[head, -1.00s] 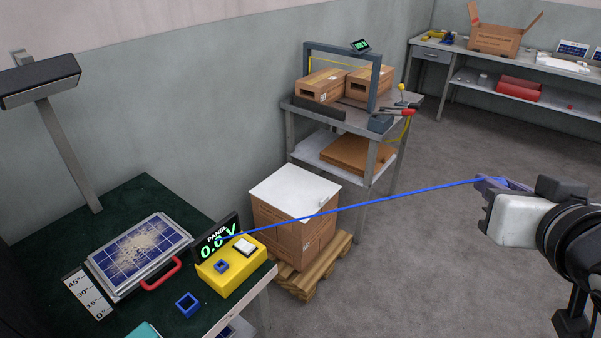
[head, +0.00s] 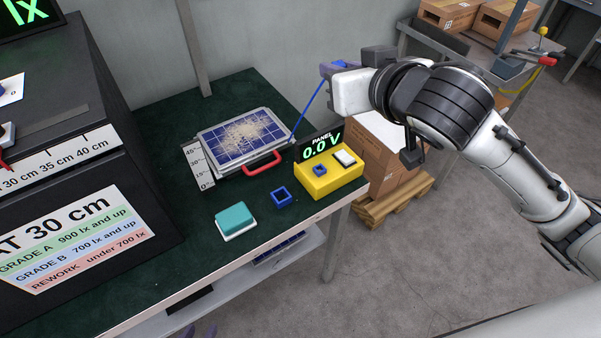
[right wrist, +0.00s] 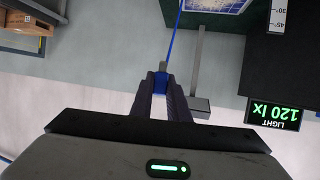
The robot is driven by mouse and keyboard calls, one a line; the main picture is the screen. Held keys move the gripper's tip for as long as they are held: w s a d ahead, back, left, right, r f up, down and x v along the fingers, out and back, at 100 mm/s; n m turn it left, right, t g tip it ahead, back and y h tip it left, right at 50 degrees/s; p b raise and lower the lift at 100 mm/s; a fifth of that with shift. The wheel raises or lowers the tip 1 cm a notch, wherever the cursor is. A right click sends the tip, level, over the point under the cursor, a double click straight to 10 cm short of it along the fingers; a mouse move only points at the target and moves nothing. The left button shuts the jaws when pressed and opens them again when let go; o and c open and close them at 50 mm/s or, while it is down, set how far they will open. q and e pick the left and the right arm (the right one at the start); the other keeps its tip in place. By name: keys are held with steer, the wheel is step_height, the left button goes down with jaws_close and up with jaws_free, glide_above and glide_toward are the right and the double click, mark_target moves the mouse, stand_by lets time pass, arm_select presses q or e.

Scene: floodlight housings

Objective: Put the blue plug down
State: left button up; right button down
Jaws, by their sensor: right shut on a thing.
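The blue plug (right wrist: 160,82) is between the fingers of my right gripper (right wrist: 161,92), which is shut on it. In the head view the right gripper (head: 334,69) is held in the air above and behind the yellow meter box (head: 330,182). A blue cable runs from the plug down to near the solar panel's right corner. The meter box has a blue square socket (head: 320,170) on top and a display reading 0.0 V. An empty blue square holder (head: 281,197) sits on the green bench. My left gripper (head: 203,332) barely shows at the bottom edge, its tips apart.
The solar panel (head: 243,136) with a red handle lies on the bench (head: 150,262). A teal-and-white block (head: 235,221) lies near the front edge. A large dark box (head: 70,180) stands at left. Cartons on a pallet (head: 395,207) stand beyond the bench's right end.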

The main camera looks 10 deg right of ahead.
steer(key=w+f+n+y+b, duration=0.1)
steer(key=f, duration=0.5)
steer(key=f+y, duration=0.1)
steer(key=f, duration=0.6)
steer(key=w+a+f+n+y+b, duration=0.1)
steer(key=f, duration=0.6)
steer(key=shift+w+f+n+g+b, duration=0.15)
steer(key=shift+w+n+g+b, duration=0.15)
steer(key=shift+w+g, duration=0.1)
step_height(320, 180, down, 4)
steer(key=shift+r+b, duration=0.1)
steer(key=shift+b, duration=0.2)
steer(key=shift+s+f, duration=0.2)
steer(key=shift+f, duration=0.2)
steer(key=shift+w+f, duration=0.1)
steer(key=c, duration=2.1)
jaws_free()
steer(key=o, duration=0.4)
